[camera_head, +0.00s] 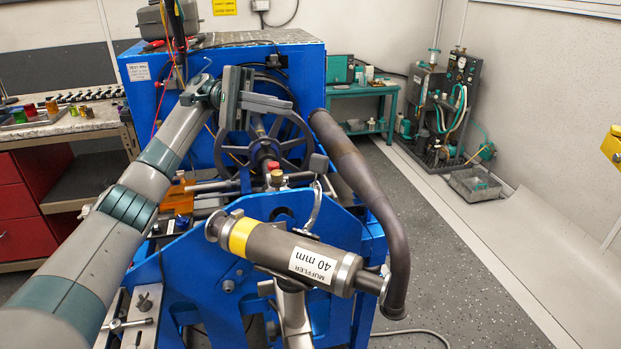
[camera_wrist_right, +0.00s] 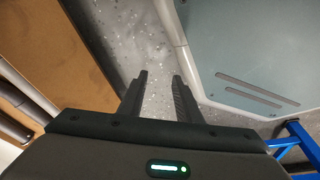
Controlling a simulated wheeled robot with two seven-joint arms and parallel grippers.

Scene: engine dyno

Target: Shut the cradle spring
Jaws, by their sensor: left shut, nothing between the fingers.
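A grey muffler (camera_head: 285,252) with a yellow band and a "MUFFLER 40 mm" label lies tilted on a metal support (camera_head: 295,318) in front of the blue stand. A thin curved silver piece (camera_head: 317,206), which looks like the cradle spring, stands up behind the muffler; its lower end is hidden. My left gripper (camera_head: 290,104) is shut and empty, in front of the wheel, above and left of that piece and apart from it. My right gripper (camera_wrist_right: 160,74) shows only in the right wrist view, open and empty, its fingers apart above grey floor.
A thick brown exhaust pipe (camera_head: 375,195) curves down to the muffler's right end. A spoked wheel (camera_head: 292,142) and the blue engine stand (camera_head: 340,227) are close to the left arm. The speckled floor (camera_head: 440,255) at the right is clear.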

